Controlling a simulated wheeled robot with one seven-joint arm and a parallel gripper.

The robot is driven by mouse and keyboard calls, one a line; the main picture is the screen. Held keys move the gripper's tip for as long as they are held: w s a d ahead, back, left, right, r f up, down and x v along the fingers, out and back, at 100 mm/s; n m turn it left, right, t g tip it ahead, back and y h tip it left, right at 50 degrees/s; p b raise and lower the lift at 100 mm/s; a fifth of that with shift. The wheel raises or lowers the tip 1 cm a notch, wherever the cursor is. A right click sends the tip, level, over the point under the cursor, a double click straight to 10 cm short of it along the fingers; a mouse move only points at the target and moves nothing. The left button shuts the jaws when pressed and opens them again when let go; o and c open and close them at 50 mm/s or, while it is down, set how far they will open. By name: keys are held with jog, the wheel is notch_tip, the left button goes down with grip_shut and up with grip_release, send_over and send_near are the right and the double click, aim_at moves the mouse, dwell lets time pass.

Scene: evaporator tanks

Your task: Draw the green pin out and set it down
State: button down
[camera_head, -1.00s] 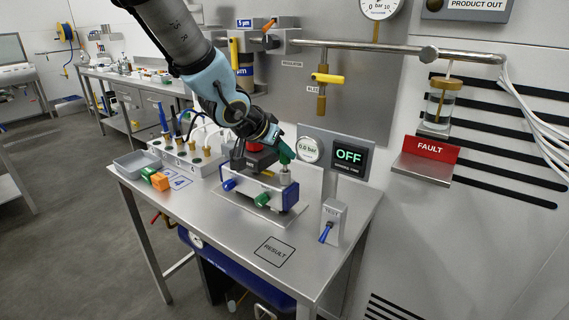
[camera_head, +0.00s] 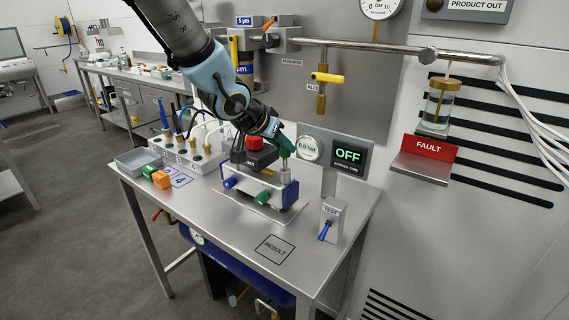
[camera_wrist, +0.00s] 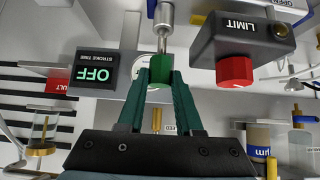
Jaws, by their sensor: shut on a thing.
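The green pin (camera_wrist: 157,68) has a green head on a thin metal shaft. In the wrist view its head sits between the two dark green fingertips of my gripper (camera_wrist: 160,75), which is shut on it. The shaft reaches to a round metal post (camera_wrist: 163,14); how deep it sits there I cannot tell. In the head view my gripper (camera_head: 284,147) is just above this metal post (camera_head: 284,175), at the right end of a white and blue fixture (camera_head: 252,190). The fingers mostly hide the pin's head in that view.
A black box with a red button (camera_head: 254,142) stands close to the left of my gripper. Blue and green knobs (camera_head: 263,198) stick out of the fixture's front. A TEST switch (camera_head: 328,222) stands at right. A marked RESULT square (camera_head: 275,249) is bare on the table's front.

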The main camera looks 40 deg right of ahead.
notch_tip(320, 180, up, 6)
jog(key=p, duration=0.5)
jog(key=shift+f, duration=0.15)
dwell(0.4)
